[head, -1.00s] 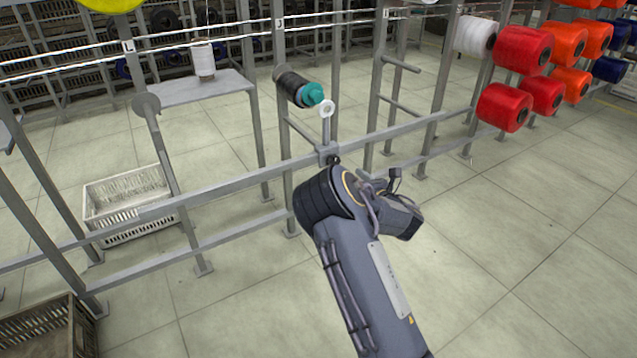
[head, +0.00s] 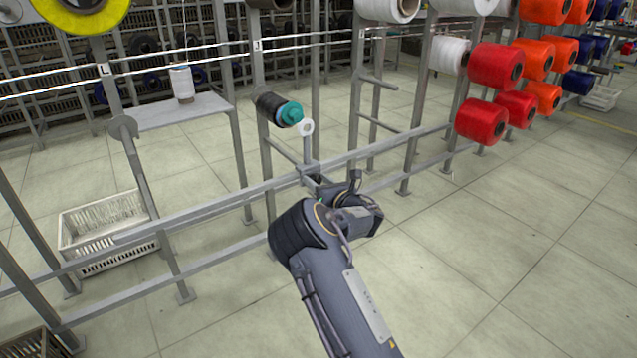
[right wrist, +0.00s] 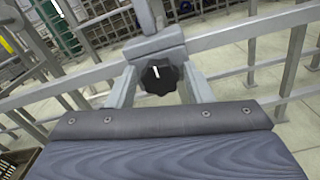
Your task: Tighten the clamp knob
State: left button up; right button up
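The black clamp knob (right wrist: 160,76) has a white line on its face, close to upright and leaning slightly left. It sits on the front of a grey clamp (right wrist: 155,43) on the frame's rail. My right gripper (head: 318,184) is at the clamp. In the right wrist view its two fingers (right wrist: 161,88) stand apart on either side of the knob, with visible gaps; contact is not seen. My left gripper is not in view.
A grey rail (head: 225,203) runs across in front of my arm. A white ring guide (head: 305,128) and a dark and teal bobbin (head: 279,109) are just above the clamp. A white crate (head: 105,225) lies at left. Red spools (head: 482,120) hang at right.

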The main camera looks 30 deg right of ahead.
jog(key=c, duration=0.6)
jog(key=shift+c, duration=0.2)
